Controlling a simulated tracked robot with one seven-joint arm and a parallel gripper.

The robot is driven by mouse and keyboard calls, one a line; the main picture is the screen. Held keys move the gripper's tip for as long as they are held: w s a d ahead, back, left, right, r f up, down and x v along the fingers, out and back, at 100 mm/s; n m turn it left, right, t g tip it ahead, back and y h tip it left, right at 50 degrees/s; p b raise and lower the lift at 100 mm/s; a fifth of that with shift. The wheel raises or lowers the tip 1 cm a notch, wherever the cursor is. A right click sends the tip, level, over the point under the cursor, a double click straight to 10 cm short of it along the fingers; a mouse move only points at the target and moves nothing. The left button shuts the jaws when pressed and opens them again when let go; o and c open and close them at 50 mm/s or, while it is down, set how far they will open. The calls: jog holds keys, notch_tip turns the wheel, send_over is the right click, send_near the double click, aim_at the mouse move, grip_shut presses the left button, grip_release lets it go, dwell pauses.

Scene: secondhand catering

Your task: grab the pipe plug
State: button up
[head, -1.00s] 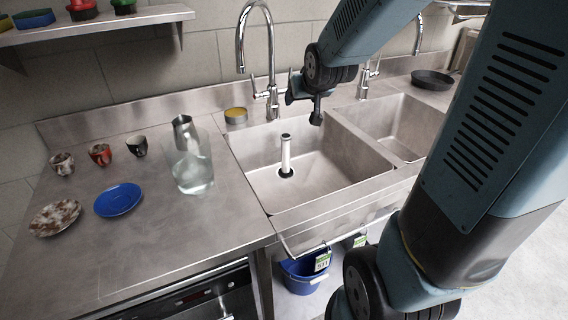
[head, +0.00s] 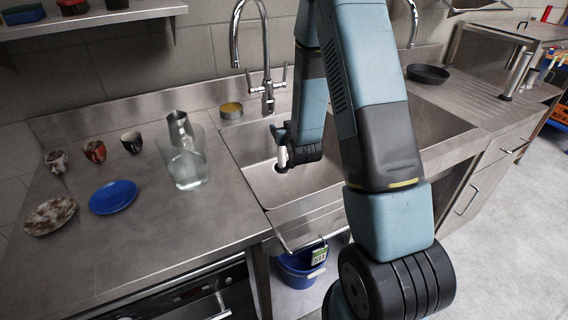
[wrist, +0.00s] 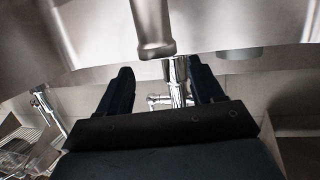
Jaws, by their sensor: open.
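The pipe plug is a pale upright tube (head: 282,156) with a dark base, standing in the left sink basin (head: 262,182). In the head view my gripper (head: 279,134) is at the tube and hides its upper part. In the wrist view the two dark fingers of my gripper (wrist: 162,82) are spread apart with nothing between them. A grey tube with a rounded end (wrist: 153,28), which looks like the pipe plug, shows beyond the fingertips, roughly in line with the gap. I cannot tell the exact distance.
A chrome tap (head: 267,88) stands behind the basin, with a yellow-topped tin (head: 231,110) beside it. A glass jug (head: 184,165) is on the counter to the left. My arm hides much of the right basin.

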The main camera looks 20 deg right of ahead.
aim_at(283, 149)
jog(key=f, duration=0.3)
jog(key=s+f+t, duration=0.1)
jog(key=f, duration=0.2)
jog(key=s+f+t, duration=0.1)
jog(key=f, duration=0.2)
jog(key=shift+s+f, duration=0.1)
jog(key=shift+s, duration=0.15)
jog(key=shift+s+f+t, duration=0.3)
jog(key=shift+f+t, duration=0.1)
jog(key=w, duration=0.7)
jog(key=shift+w, duration=0.2)
jog(key=shift+a+f, duration=0.1)
grip_shut()
